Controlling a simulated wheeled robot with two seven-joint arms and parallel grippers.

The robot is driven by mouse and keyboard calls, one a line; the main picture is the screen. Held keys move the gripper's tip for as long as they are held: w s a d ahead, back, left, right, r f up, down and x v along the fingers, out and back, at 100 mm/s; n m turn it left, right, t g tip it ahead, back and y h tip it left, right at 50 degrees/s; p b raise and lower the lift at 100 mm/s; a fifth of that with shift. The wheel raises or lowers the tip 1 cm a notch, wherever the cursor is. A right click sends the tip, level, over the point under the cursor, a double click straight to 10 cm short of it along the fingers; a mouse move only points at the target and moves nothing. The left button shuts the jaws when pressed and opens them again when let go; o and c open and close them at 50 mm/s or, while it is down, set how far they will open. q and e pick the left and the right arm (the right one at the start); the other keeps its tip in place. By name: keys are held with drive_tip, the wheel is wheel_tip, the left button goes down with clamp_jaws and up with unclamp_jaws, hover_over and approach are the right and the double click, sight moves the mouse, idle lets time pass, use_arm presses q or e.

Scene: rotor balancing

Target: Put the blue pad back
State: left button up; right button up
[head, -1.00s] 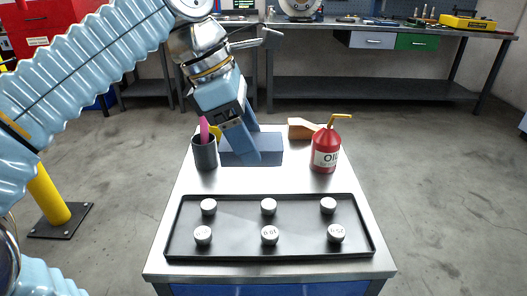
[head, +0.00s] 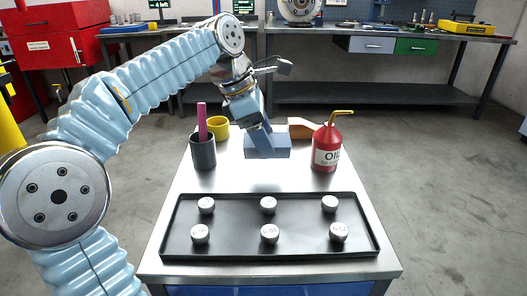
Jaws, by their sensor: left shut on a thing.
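The blue pad (head: 280,146) is a slate-blue block at the back middle of the small metal table, in the head view. My left gripper (head: 262,129) comes down on it from above, tilted, and is shut on it. The gripper's fingers hide part of the pad's upper face. I cannot tell whether the pad's underside touches the table or hangs just above it. My right gripper is not in view.
A black tray (head: 236,236) with several white weights lies in front.

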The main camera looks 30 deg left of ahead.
use_arm(q)
drive_tip(key=shift+w+a+f+b, duration=0.1)
drive_tip(key=shift+w+f+b, duration=0.05)
drive_tip(key=shift+f, duration=0.6)
drive_tip(key=shift+w+a+f+b, duration=0.1)
drive_tip(key=shift+w+f, duration=0.1)
drive_tip(key=shift+f, duration=0.5)
drive_tip(key=shift+w+a+f+b, duration=0.1)
drive_tip(key=shift+w+f+b, duration=0.05)
drive_tip(key=shift+f, duration=0.6)
drive_tip(key=shift+f, duration=0.2)
drive_tip(key=o, duration=1)
drive_tip(key=shift+r, duration=0.1)
drive_tip(key=shift+r, duration=0.2)
drive_tip(key=p+v, duration=0.3)
drive_tip(key=v, duration=0.9)
